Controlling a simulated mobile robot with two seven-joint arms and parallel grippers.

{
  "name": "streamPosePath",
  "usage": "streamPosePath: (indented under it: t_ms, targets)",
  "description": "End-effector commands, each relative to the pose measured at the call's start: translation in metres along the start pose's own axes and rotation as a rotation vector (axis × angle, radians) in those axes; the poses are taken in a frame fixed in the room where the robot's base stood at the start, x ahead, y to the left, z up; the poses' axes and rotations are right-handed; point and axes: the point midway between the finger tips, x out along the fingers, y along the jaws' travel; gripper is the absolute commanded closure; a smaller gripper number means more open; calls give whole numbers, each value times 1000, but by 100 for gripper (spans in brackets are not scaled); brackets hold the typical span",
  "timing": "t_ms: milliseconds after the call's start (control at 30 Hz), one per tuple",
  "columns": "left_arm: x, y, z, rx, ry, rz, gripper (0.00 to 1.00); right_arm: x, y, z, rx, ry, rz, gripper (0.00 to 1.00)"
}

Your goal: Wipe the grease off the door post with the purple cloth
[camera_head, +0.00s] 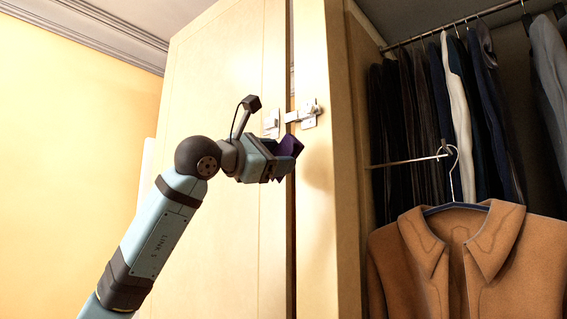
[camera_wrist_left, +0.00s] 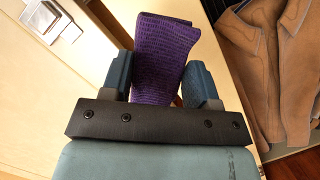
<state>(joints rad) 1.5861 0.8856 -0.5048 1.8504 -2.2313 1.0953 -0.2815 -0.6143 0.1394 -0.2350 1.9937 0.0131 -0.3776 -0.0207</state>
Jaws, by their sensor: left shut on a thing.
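The purple cloth (camera_head: 291,146) is held in my left gripper (camera_head: 286,156), at the pale wooden door post (camera_head: 318,225). In the left wrist view the cloth (camera_wrist_left: 165,62) is folded into a ribbed pad between the two blue-grey fingers, which are shut on it. The cloth's far end is at or very close to the post; I cannot tell whether it touches. A faint darker patch shows on the post just right of the cloth; I cannot tell whether it is grease or shadow. My right gripper is not in view.
A metal latch (camera_head: 302,115) sticks out from the post just above the cloth. A pale door (camera_head: 215,85) stands left of a narrow dark gap. To the right, a brown jacket (camera_head: 470,260) hangs before a rail of dark clothes (camera_head: 405,120).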

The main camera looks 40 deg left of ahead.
Motion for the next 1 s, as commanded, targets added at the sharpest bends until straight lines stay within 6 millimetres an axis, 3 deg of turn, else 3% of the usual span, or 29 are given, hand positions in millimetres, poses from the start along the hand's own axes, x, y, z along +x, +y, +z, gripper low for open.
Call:
streamPosePath:
  t_ms: [367, 700, 1000]
  targets:
    - [-3, 0, 1, 0, 0, 0, 64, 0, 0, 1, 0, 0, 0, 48]
    - [-28, 0, 7, 1, 0, 0, 64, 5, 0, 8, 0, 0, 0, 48]
    - [-30, 0, 9, 0, 0, 0, 64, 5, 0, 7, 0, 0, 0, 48]
